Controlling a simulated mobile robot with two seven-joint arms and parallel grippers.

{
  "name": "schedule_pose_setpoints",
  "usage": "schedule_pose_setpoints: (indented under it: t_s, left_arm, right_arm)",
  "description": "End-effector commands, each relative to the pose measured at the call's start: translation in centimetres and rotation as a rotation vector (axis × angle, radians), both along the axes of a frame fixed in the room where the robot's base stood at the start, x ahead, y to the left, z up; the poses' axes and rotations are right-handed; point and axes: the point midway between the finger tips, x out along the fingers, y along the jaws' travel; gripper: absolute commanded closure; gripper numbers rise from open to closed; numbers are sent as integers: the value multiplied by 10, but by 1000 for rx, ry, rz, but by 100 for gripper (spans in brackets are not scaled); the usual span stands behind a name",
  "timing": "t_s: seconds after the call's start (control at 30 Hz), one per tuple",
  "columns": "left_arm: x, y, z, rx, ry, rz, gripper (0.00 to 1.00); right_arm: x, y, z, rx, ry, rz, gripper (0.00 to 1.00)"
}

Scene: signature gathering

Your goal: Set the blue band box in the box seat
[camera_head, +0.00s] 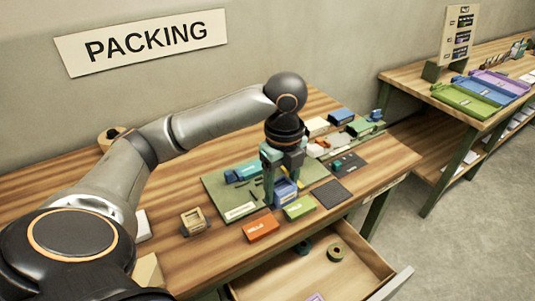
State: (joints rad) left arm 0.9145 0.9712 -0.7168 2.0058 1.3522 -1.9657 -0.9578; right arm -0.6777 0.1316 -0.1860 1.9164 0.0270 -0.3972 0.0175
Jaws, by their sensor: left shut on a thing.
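My left gripper (277,178) points down over the right part of a green board (215,191) on the packing table. It is shut on the blue band box (286,191), which is upright between the fingers. The fingers hide part of the box, and I cannot tell whether its bottom touches the board. I cannot make out the box seat for sure; it may be under or beside the held box. My right gripper is not in view.
An orange box (261,228) and a green box (299,207) stand close in front of the held box. A dark pad (331,193) lies to the right. A blue object (243,172) lies on the board. An open drawer (318,275) juts out below the table's front edge.

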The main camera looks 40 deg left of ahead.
Motion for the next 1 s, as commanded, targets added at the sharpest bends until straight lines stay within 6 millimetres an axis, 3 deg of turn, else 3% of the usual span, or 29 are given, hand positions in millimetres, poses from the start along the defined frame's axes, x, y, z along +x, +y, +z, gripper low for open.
schedule_pose_setpoints:
  t_s: [0.1,0.27,0.53,0.6,0.8,1.0]
  left_arm:
    - [1,6,3,3,2,-49,96]
    - [17,29,-10,3,4,-53,96]
    - [55,80,-39,3,3,-53,96]
    - [61,88,-56,2,6,-54,96]
    - [76,107,-84,1,2,-57,96]
    - [82,114,-95,2,0,-59,96]
  right_arm:
    - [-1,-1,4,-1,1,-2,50]
    - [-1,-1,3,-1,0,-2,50]
    - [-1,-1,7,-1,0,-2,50]
    - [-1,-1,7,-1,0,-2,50]
    - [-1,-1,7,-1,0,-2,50]
    - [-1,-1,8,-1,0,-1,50]
